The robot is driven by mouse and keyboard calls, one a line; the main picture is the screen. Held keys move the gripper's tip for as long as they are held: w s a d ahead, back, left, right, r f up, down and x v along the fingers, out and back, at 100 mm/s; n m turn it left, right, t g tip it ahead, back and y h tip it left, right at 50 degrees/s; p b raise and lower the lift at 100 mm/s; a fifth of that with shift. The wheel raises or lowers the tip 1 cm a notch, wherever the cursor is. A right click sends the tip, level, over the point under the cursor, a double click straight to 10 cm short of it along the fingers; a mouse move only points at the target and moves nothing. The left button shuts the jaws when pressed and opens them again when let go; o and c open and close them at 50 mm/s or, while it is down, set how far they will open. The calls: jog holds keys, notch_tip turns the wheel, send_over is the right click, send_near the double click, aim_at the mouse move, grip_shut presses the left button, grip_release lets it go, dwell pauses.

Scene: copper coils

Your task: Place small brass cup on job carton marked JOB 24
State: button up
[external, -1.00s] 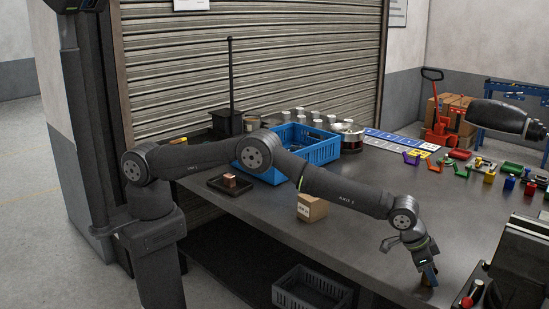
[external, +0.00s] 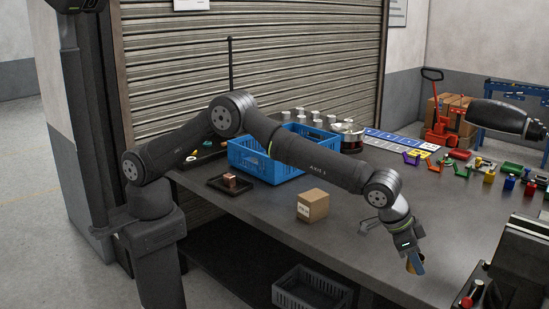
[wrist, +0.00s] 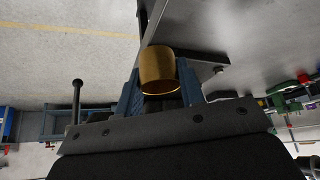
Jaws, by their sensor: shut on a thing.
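My gripper (external: 415,263) is shut on the small brass cup (external: 413,267) and holds it above the front right part of the table. In the wrist view the brass cup (wrist: 160,70) sits between the two blue fingers, with its rim towards the camera. The job carton (external: 313,206) is a small brown box with a white label on its front, standing on the table to the left of my gripper. The label's writing is too small to read.
A blue crate (external: 283,153) stands at the back left, with a small black tray (external: 234,190) holding a copper-coloured block in front of it. Several coloured parts lie along the right. A dark machine (external: 515,255) stands at the right edge.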

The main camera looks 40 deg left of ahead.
jog(key=shift+s+a+r, duration=0.1)
jog(key=shift+s+r, duration=0.05)
jog(key=w+a+r+n, duration=0.1)
jog(key=w+a+r, duration=0.3)
jog(key=a, duration=0.5)
jog(key=w+a+r, duration=0.3)
jog(key=a, duration=0.7)
jog(key=shift+w+a+r+n+t+y, duration=0.25)
jog(key=shift+w+r+n+t+y, duration=0.05)
jog(key=shift+w+r+n, duration=0.1)
jog(key=shift+n, duration=0.3)
jog(key=a, duration=0.6)
jog(key=a+r, duration=0.1)
jog(key=a, duration=0.2)
jog(key=shift+w, duration=0.2)
jog(key=s+a, duration=0.2)
jog(key=a, duration=1)
send_over(319, 194)
jog(key=s+a, duration=0.1)
jog(key=s, duration=0.1)
jog(key=shift+n+t+y, duration=0.3)
jog(key=shift+n, duration=0.1)
jog(key=f, duration=0.7)
jog(key=shift+w+a+f, duration=0.1)
jog(key=shift+w, duration=0.15)
jog(key=shift+f, duration=2)
jog(key=shift+f, duration=0.1)
